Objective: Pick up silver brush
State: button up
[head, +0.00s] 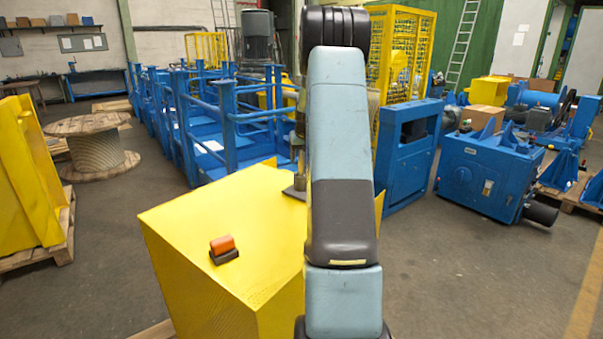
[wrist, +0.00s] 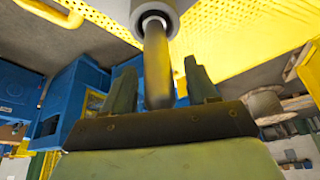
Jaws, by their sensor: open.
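My gripper (wrist: 159,68) is open in the wrist view, with one dark finger on each side of a dark upright rod or handle. The rod joins a silver-grey round piece (wrist: 140,8) at the top edge, which looks like the silver brush. I cannot tell whether the fingers touch it. In the head view a grey flat-footed piece (head: 294,193), likely the same brush, stands on the far part of the yellow box top (head: 190,215). My arm hides its right side and most of my gripper.
A small orange and brown block (head: 223,248) lies on the yellow box, nearer and to the left. Blue railed frames (head: 225,125) stand behind the box. A blue machine housing (head: 485,175) is at the right. A wooden cable spool (head: 95,150) stands left.

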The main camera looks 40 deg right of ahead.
jog(key=shift+c, duration=0.4)
jog(key=c, duration=1)
